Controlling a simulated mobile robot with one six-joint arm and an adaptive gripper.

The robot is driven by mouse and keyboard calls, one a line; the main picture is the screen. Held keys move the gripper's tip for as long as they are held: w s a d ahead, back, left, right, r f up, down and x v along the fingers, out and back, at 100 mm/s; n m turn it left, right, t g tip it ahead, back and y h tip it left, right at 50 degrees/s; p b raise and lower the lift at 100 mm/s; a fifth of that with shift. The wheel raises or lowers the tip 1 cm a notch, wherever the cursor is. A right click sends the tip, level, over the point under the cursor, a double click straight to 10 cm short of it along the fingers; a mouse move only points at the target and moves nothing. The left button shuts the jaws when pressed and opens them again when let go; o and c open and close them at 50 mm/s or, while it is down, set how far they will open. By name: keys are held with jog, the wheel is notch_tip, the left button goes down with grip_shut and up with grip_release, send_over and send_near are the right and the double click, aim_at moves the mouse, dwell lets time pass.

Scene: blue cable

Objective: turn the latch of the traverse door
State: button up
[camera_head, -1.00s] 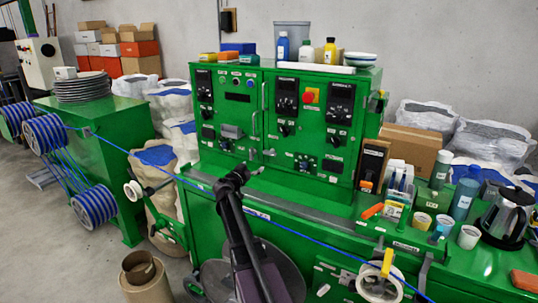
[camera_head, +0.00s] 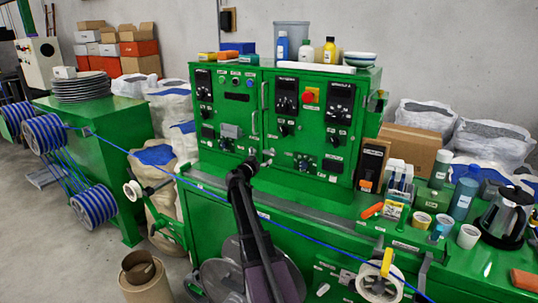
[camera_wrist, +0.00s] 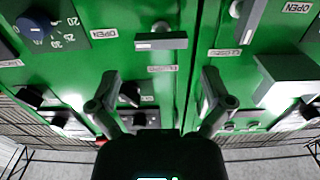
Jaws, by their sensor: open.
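The green control cabinet (camera_head: 300,135) has doors side by side, and small grey latches show low beside the door seam (camera_head: 268,153). In the wrist view one grey bar latch (camera_wrist: 161,41) lies crosswise on the left door, ahead of my gripper. A second grey latch (camera_wrist: 252,18) sits right of the seam, near an OPEN label. In the head view my gripper (camera_head: 246,166) is just before the cabinet's lower edge.
A blue cable (camera_head: 310,236) runs diagonally along the machine's front. Dark knobs (camera_wrist: 130,93) and a blue dial (camera_wrist: 35,22) stick out around the doors. A grey box-shaped part (camera_wrist: 285,78) projects at right. Bottles, tubs and a kettle (camera_head: 503,216) crowd the right ledge.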

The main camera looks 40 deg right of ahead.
aim_at(270, 151)
jog(key=shift+x, duration=3.4)
